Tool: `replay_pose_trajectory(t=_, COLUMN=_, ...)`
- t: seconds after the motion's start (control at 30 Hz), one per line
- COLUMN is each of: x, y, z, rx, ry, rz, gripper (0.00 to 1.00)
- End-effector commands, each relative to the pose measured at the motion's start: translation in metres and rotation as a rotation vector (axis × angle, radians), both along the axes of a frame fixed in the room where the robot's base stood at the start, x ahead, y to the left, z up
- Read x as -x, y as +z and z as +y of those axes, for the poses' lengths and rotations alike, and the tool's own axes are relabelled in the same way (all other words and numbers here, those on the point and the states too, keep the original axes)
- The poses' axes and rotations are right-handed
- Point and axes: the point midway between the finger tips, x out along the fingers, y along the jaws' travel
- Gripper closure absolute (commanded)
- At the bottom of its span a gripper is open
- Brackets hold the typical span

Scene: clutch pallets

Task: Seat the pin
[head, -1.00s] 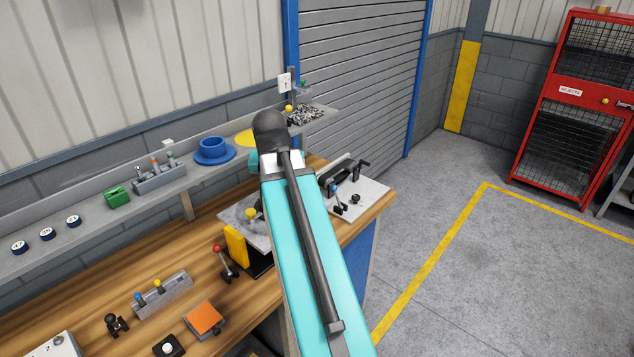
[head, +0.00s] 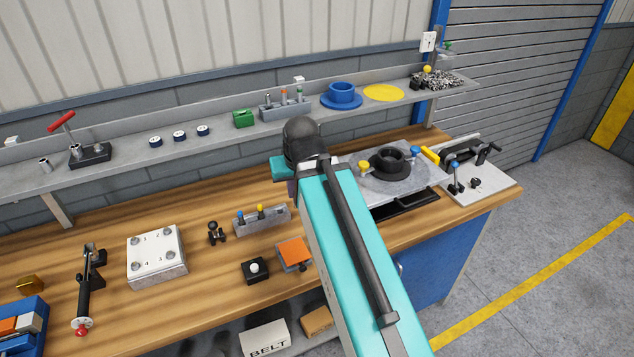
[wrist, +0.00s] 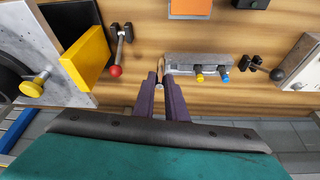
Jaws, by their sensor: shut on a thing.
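My gripper (wrist: 161,82) has its two purple fingers close together in the wrist view, shut on a small pale piece between the tips, likely the pin (wrist: 161,68). Most of that piece is hidden by the fingers. The tips are beside the left end of a grey block (wrist: 178,61) in that view. The block holds a yellow-topped pin (wrist: 198,77) and a blue-topped pin (wrist: 224,73). A black clutch hub (head: 389,160) sits on a grey plate (head: 430,177) with yellow (head: 363,166) and blue (head: 415,152) knobs.
A yellow upright panel (wrist: 86,58) and a red-ball lever (wrist: 115,69) stand left of my fingers in the wrist view. An orange-topped block (head: 293,252) and a black button box (head: 255,270) are near the bench front. A shelf (head: 225,135) runs behind.

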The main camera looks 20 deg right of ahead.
Motion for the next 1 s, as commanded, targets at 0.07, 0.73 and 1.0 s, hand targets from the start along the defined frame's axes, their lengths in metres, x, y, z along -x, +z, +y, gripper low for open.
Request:
replay_pose_trajectory(t=0.07, x=0.000, y=-0.021, z=0.009, rx=0.000, ry=0.022, rz=-0.002, gripper=1.00)
replay_pose_trajectory(t=0.73, x=-0.001, y=-0.076, z=0.035, rx=0.000, ry=0.089, rz=-0.006, gripper=1.00)
replay_pose_trajectory(t=1.0, x=-0.001, y=-0.075, z=0.035, rx=0.000, ry=0.089, rz=-0.006, gripper=1.00)
